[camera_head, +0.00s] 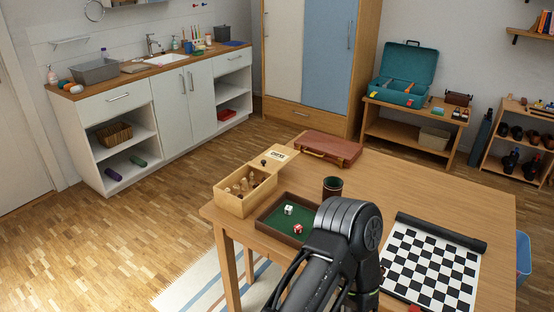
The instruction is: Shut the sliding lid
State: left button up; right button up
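A light wooden box (236,204) stands on the table's left part, with several chess pieces (245,186) inside it. Its sliding lid (272,158) is drawn out toward the back right, leaving much of the box open. The lid has dark lettering and a small dark knob (263,162). One of my black arms rises from the bottom middle and bends over the table, right of the box and apart from it. Its gripper is hidden or out of frame. My other gripper is not in view.
A green-lined dice tray (268,231) with two dice lies just right of the box. A dark cup (332,187) stands behind my arm. A reddish-brown case (328,148) lies behind the lid. A chessboard mat (432,262), partly rolled, covers the table's right side.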

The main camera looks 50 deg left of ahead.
aim_at(275, 158)
jog(key=i, duration=0.45)
jog(key=u, duration=2.05)
